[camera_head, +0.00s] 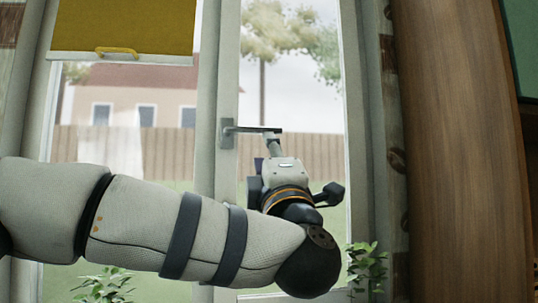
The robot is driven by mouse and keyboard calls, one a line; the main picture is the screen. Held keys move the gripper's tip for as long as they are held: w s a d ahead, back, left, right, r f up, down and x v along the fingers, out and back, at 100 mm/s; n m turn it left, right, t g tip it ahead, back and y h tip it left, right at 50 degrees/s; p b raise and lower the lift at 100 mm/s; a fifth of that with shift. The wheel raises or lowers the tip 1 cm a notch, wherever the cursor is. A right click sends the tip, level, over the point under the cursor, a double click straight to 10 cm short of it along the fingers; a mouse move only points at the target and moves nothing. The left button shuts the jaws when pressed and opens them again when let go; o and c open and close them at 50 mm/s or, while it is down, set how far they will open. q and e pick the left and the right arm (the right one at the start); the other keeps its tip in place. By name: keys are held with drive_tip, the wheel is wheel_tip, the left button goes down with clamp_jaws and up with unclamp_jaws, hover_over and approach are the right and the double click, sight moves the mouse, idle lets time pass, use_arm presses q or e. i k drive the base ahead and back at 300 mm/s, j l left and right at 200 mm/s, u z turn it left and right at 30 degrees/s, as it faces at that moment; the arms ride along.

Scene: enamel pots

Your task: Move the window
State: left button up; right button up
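The window has a pale frame (206,80) with two glazed panels side by side. A dark lever handle (245,130) sits on the middle upright and points right, roughly level. My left arm crosses the lower part of the view from the left. My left gripper (272,141) points up at the outer end of the handle, and its tips overlap the handle there. I cannot tell whether the fingers are closed around it or only beside it. My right gripper is not in view.
A yellow blind (122,27) with a pull loop covers the top of the left panel. Green plants (366,266) stand low at the right and lower left. A patterned curtain (394,150) and a wooden cabinet side (460,150) border the window on the right.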

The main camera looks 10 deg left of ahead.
sight(226, 160)
drive_tip(key=k+l, duration=0.2)
drive_tip(key=k, duration=0.3)
drive_tip(key=k+l, duration=0.25)
drive_tip(key=k, duration=0.2)
